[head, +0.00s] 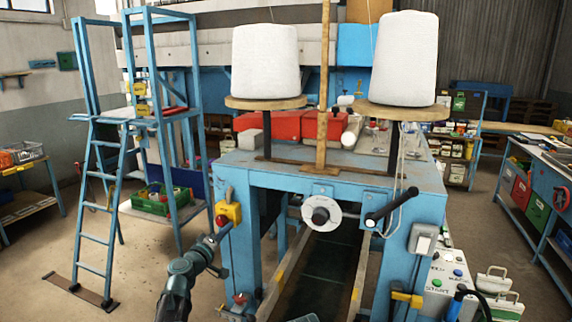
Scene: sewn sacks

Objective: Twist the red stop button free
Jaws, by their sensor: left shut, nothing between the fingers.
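The red stop button (221,221) sits on a yellow box (231,211) fixed to the front left leg of the blue machine. My left gripper (223,232) is shut and empty. It reaches up from below, with its fingertips right at the button in the picture. I cannot tell whether the fingertips touch the button. The gripper hides the area just below it. My right gripper is not in view.
The blue machine table (400,172) carries two large white thread cones (265,62). A black crank handle (392,207) and a white dial (321,212) stick out in front. A control panel (440,272) stands at lower right. A blue ladder (95,200) is at left.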

